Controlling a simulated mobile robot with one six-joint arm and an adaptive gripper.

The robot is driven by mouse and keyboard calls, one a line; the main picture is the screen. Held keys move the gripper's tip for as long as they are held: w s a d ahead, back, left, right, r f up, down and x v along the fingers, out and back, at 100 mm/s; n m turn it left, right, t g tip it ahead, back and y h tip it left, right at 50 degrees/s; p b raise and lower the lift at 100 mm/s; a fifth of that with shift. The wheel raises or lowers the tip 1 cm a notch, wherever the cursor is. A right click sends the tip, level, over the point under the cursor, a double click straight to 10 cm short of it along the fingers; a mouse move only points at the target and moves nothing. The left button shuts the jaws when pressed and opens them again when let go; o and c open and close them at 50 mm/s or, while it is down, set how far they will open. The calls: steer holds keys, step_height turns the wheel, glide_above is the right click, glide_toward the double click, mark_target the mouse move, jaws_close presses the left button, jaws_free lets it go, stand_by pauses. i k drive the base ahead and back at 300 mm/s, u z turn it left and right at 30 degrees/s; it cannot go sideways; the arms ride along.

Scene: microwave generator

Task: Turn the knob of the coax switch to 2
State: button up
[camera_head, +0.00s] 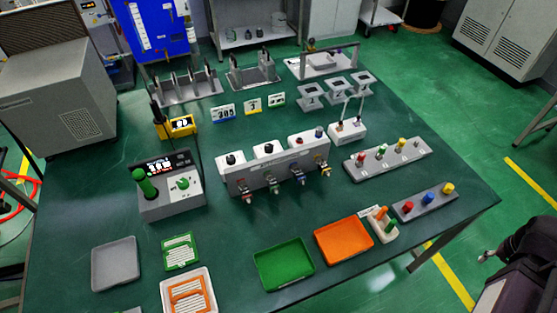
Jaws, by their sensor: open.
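A grey console (172,205) stands on the left half of the table. I cannot tell for certain which is the coax switch, and position marks are too small to read. My gripper is not clearly seen.
In front lie a grey tray (115,263), green tray (284,263) and orange tray (343,239). Button strips (388,160) (424,202) stand at the right. Racks (187,86) and number cards (223,113) are behind. A dark, unclear shape (530,245) is cut off at right.

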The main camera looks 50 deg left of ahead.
mark_target(269, 148)
steer(key=z, duration=0.1)
steer(key=k, duration=1.45)
steer(key=u, duration=1.45)
steer(key=i, duration=0.95)
steer(key=z, duration=0.1)
